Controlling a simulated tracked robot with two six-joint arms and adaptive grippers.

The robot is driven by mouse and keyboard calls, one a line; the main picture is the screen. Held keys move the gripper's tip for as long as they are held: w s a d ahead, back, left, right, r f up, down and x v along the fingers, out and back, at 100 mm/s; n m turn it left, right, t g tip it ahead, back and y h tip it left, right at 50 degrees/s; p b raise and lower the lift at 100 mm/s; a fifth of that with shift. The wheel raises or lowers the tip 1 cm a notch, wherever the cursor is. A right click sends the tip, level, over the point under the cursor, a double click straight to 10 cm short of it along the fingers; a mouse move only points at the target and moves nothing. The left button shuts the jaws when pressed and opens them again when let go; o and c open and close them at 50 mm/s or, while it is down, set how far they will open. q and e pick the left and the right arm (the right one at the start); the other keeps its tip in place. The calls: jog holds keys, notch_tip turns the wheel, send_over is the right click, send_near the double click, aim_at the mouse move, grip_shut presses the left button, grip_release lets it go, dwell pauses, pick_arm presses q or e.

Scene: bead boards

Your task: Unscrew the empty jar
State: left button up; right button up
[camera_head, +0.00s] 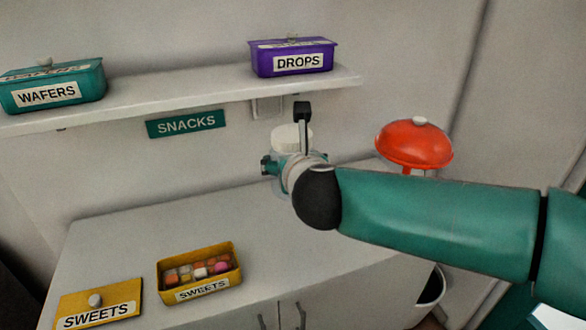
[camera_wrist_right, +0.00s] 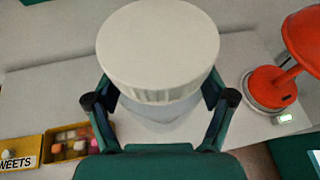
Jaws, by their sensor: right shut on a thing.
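The jar has a round white lid (camera_wrist_right: 158,45) that fills the upper middle of the right wrist view. Its clear body shows faintly below the lid. In the head view the lid (camera_head: 291,138) shows above the counter, partly behind my right arm. My right gripper (camera_wrist_right: 160,97) is shut on the jar, with a finger on each side just below the lid's rim. What the jar holds cannot be made out. My left gripper is not in view.
A counter (camera_head: 130,235) carries an open yellow SWEETS box (camera_head: 201,297) and its lid (camera_head: 97,316). A red domed lamp (camera_head: 413,142) stands at the right. A shelf (camera_head: 190,103) above holds a teal WAFERS box (camera_head: 50,93) and a purple DROPS box (camera_head: 292,62).

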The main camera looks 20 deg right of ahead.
jog(key=o, duration=0.7)
jog(key=c, duration=1)
jog(key=shift+d, duration=0.2)
jog(key=d+f+p, duration=0.3)
jog(key=d+f, duration=0.6)
jog(key=f, duration=0.5)
jog(key=a+f, duration=0.1)
jog(key=a, duration=0.1)
jog(key=a+f+n+y, duration=0.1)
jog(key=a, duration=0.1)
jog(key=a+f+n+y, duration=0.1)
jog(key=a, duration=0.1)
jog(key=shift+s+a+f, duration=0.15)
jog(key=shift+s, duration=0.15)
